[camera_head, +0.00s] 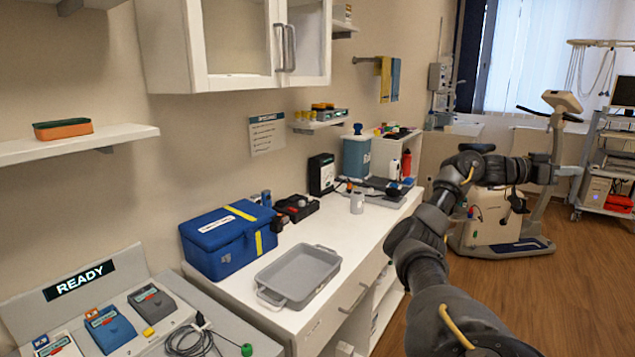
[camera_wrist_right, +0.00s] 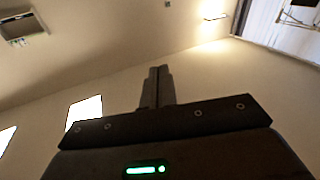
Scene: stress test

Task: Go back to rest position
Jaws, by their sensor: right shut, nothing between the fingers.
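My right arm (camera_head: 428,262) rises from the bottom right of the head view, bent, in front of the counter's right side and the floor. In the right wrist view my right gripper (camera_wrist_right: 156,86) points up toward the wall and ceiling. Its two fingers are together with nothing between them. My left gripper and left arm are not in the head view.
A white counter (camera_head: 362,240) holds a blue cooler box (camera_head: 228,240), a grey tray (camera_head: 299,274) and small devices. A wall cabinet (camera_head: 235,45) hangs above. An exercise bike (camera_head: 540,200) stands beyond my arm. Wooden floor (camera_head: 560,300) is clear at right.

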